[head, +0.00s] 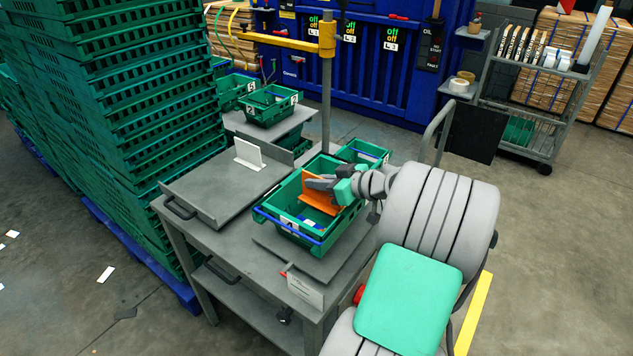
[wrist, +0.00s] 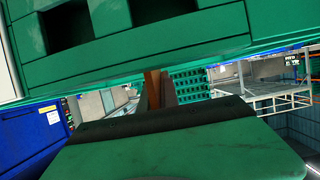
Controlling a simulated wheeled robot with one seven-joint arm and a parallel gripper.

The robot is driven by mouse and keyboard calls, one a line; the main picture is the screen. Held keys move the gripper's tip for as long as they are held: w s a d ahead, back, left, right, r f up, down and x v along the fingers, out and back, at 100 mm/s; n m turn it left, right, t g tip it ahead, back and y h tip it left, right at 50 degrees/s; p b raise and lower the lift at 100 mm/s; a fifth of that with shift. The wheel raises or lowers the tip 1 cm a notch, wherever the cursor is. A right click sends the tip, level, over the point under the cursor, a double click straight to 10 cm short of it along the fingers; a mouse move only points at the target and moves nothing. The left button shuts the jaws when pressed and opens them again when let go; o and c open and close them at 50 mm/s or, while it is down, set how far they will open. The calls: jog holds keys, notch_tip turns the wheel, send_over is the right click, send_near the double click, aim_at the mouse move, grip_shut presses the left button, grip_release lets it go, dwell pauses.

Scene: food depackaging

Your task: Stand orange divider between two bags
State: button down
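The orange divider (head: 316,201) is upright, a little tilted, inside the green crate (head: 296,236) on the table. My gripper (head: 318,184) reaches in from the right, its fingers closed on the divider's upper part. In the wrist view the divider is a thin orange-brown strip (wrist: 152,88) between the fingertips. A blue-and-white item (head: 309,223), perhaps a bag, lies in the crate's near part. The bags cannot be told clearly, and the divider's far side and lower edge are hidden.
A grey table (head: 205,193) bears a white card stand (head: 249,152) left of the crate. A smaller green crate (head: 362,152) stands behind it. Tall stacks of green crates (head: 125,110) stand at left. An upright post (head: 326,100) rises behind the table.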

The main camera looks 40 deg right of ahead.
jog(key=shift+f+b, duration=0.45)
jog(key=shift+f, duration=0.2)
jog(key=c, duration=1.6)
grip_release()
jog(key=shift+r, duration=0.25)
jog(key=p+v, duration=0.1)
jog(key=v, duration=0.4)
jog(key=r+p+v, duration=0.1)
jog(key=v, duration=0.5)
jog(key=shift+r, duration=0.15)
jog(key=shift+s+d, duration=0.2)
jog(key=shift+s, duration=0.2)
